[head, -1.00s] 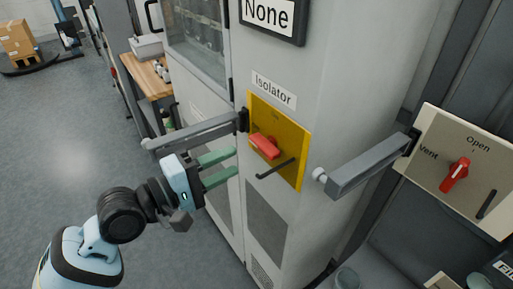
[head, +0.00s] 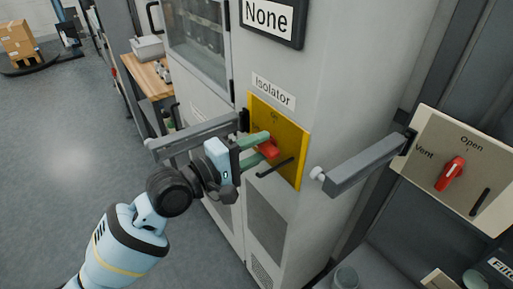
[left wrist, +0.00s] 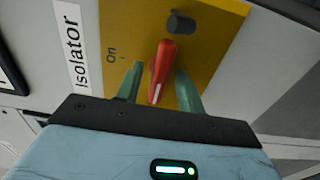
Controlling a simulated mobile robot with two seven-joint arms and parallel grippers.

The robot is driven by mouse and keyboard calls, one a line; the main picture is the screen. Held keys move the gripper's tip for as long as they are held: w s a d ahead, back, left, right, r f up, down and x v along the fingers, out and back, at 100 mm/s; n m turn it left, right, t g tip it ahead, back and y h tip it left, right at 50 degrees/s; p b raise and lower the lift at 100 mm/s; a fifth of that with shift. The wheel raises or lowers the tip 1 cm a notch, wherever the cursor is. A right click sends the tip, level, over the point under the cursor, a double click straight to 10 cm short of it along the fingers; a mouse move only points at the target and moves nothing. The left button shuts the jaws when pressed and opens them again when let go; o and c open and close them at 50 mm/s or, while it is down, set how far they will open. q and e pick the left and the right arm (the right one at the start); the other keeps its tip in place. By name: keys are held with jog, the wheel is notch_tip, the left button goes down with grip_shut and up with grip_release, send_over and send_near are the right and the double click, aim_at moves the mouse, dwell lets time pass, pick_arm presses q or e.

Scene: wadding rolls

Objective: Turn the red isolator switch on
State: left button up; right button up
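The red isolator switch (head: 268,149) is a handle on a yellow plate (head: 291,138), under a white "Isolator" label on the grey cabinet. In the left wrist view the red handle (left wrist: 161,68) lies between the two green fingers, and its white mark points toward my gripper, not at the "On" print (left wrist: 112,56) on the left. My left gripper (head: 262,146) is open around the handle. A gap shows at the left finger; the right finger is close to the handle, and I cannot tell whether it touches. My right gripper is not in view.
A dark peg (head: 275,168) sticks out of the yellow plate below the switch. Grey bars stand out from the cabinet at left (head: 196,136) and right (head: 366,166). A second panel (head: 466,165) with a red Vent/Open switch is at the right.

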pick_arm(q)
grip_shut()
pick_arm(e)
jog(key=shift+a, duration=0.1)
pick_arm(q)
jog(key=shift+m, duration=0.3)
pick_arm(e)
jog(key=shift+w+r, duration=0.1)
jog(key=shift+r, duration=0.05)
pick_arm(q)
jog(key=m, duration=0.8)
jog(key=shift+m+p, duration=0.35)
jog(key=shift+m, duration=0.05)
jog(key=m, duration=0.4)
jog(key=shift+m, duration=0.3)
jog(key=shift+m+p, duration=0.3)
jog(key=shift+m, duration=1.6)
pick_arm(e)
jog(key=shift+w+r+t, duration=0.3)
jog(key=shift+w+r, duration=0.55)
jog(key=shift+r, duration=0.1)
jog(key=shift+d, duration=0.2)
